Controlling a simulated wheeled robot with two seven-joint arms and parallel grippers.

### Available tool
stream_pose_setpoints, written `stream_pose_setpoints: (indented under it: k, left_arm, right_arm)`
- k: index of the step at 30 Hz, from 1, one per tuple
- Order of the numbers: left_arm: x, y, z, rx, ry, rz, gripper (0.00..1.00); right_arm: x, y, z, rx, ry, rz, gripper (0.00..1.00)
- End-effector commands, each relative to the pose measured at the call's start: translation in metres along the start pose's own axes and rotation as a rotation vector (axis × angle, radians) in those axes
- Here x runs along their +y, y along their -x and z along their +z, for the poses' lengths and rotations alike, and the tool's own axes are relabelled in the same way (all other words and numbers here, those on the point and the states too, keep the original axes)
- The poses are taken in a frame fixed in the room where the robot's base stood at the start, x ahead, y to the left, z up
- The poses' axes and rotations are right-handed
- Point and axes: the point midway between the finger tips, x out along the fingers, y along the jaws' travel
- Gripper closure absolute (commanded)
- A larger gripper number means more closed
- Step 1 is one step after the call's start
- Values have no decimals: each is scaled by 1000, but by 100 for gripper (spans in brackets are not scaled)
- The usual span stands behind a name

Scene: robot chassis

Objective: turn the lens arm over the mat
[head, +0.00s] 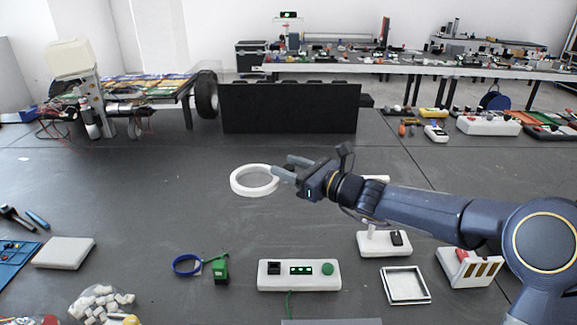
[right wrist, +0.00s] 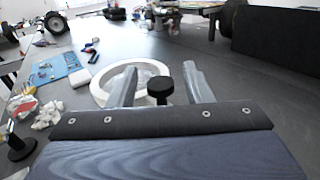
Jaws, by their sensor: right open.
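The lens arm's white ring (head: 252,192) stands out over the dark table, left of my right gripper (head: 282,170). It also shows in the right wrist view (right wrist: 98,88), behind the fingers. The gripper is open, its fingers by the ring's right edge. In the wrist view a black knob (right wrist: 160,88) stands between the fingers (right wrist: 162,85); I cannot tell whether they touch it. A white stand (head: 384,244) is below my right forearm, which hides most of the arm between. A blue mat (head: 14,258) lies at the far left edge. My left gripper is not in view.
A white box (head: 64,253) lies right of the blue mat. A blue strap (head: 186,264), a green clip (head: 220,270), a white control panel (head: 300,275) and a square tray (head: 405,285) line the front. A black panel (head: 290,108) stands behind. The middle left table is clear.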

Motion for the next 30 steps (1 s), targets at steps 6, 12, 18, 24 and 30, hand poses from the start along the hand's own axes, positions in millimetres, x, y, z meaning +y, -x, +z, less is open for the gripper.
stream_pose_setpoints:
  k: [6,12,18,24,30]
  left_arm:
    - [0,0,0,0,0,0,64]
    - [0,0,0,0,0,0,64]
    - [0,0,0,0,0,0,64]
    - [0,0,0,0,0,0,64]
    - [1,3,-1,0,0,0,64]
  right_arm:
    - [0,-4,0,1,1,-1,54]
    - [0,-4,0,1,1,0,66]
    - [0,-4,0,1,1,0,92]
    - [0,-4,0,1,1,0,100]
    - [3,-2,0,2,1,15,100]
